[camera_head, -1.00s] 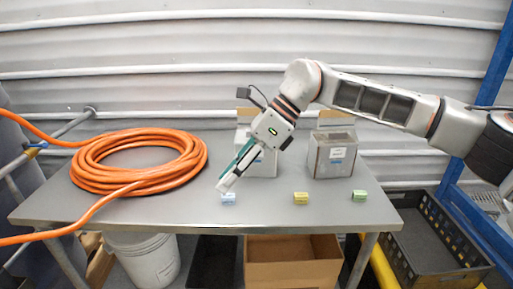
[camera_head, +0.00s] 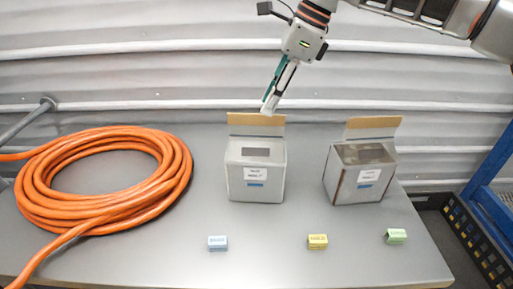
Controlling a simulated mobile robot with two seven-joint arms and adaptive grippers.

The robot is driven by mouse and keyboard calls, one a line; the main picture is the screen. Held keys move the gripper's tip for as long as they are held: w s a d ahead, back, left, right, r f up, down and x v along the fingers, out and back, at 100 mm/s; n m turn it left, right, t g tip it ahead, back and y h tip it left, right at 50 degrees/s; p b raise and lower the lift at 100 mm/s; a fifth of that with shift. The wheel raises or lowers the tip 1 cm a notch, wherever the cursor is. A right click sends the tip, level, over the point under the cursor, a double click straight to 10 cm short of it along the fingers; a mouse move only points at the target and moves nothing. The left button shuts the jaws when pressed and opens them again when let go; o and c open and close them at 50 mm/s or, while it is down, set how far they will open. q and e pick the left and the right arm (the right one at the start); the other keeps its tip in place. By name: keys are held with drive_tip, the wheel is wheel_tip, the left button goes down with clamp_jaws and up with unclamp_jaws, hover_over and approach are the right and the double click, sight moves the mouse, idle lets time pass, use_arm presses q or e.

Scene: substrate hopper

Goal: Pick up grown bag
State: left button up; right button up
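I cannot make out a grown bag by name in the head view. Two grey-white boxes stand on the table, a left box (camera_head: 256,180) and a right box (camera_head: 360,175), each with a label and a raised brown flap behind. The right box's open top shows something dark inside, too small to tell. My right gripper (camera_head: 269,106) points down above the left box's flap, apart from the table. Its fingers look close together, seen from the side, and nothing shows held. My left gripper is not in view.
A blue block (camera_head: 218,243), a yellow block (camera_head: 317,241) and a green block (camera_head: 396,236) lie along the table front (camera_head: 270,266). A coiled orange hose (camera_head: 178,178) covers the left side. A black crate (camera_head: 475,245) stands beyond the right edge.

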sight(259, 118)
drive_tip(key=shift+w+a, duration=0.1)
drive_tip(key=shift+w, duration=0.15)
drive_tip(key=x, duration=0.3)
drive_tip(key=shift+s, duration=0.2)
drive_tip(key=x, duration=0.4)
drive_tip(key=shift+a+f+p, duration=0.2)
drive_tip(key=shift+f+p, duration=0.1)
drive_tip(key=shift+p, duration=0.1)
drive_tip(key=shift+f, duration=0.25)
clamp_jaws()
drive_tip(key=shift+r, duration=0.2)
